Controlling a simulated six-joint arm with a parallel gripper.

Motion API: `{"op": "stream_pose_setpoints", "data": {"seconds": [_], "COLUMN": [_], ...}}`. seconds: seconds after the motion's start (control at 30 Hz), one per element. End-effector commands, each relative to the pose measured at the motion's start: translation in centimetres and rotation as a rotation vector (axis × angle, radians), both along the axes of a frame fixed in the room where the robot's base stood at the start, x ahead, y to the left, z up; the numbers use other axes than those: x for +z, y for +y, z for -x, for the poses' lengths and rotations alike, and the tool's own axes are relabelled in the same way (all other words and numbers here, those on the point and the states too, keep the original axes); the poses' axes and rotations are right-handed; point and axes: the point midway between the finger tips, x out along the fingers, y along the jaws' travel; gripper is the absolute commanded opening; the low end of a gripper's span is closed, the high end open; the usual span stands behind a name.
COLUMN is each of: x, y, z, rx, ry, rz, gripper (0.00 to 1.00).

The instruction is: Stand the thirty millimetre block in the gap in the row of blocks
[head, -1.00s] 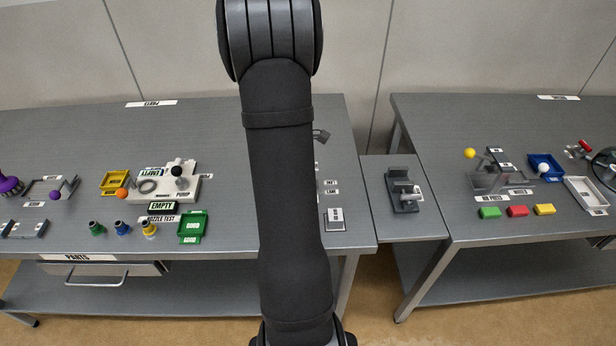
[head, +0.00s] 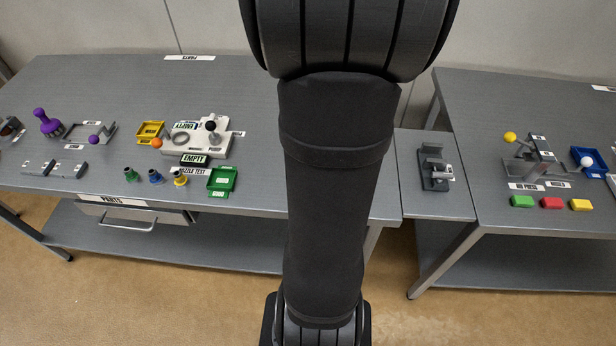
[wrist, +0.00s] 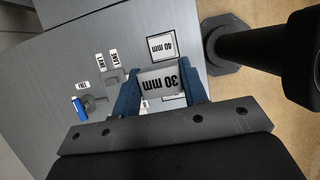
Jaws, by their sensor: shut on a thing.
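My gripper (wrist: 161,92) shows in the wrist view, with dark blue fingers shut on a grey block marked 30 mm (wrist: 163,82). The block is held between the two fingers, its label upside down in the picture. A framed 40 mm label (wrist: 161,46) lies on the grey table just beyond it. In the head view my gripper and the block are hidden or out of frame.
In the wrist view, small grey fixtures (wrist: 117,75) and a blue piece (wrist: 79,107) are on the table left of the block. In the head view, a green tray (head: 222,180), coloured nozzles (head: 155,177) and a pump unit (head: 205,138) stand on the left table (head: 250,100).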

Motion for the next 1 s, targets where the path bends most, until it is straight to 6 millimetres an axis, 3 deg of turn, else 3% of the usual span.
{"op": "stream_pose_setpoints", "data": {"seconds": [0.1,0.27,0.8,1.0], "x": [-0.1,-0.5,-6.4,-7.4], "y": [1.8,3.1,12.3,13.7], "z": [2.3,3.6,0.5,0.0], "rx": [0.004,0.004,0.003,-0.001], "ry": [0.000,0.002,0.003,0.001], "rz": [0.001,0.003,0.004,0.003], "gripper": [0.14,0.14,0.14,0.14]}}
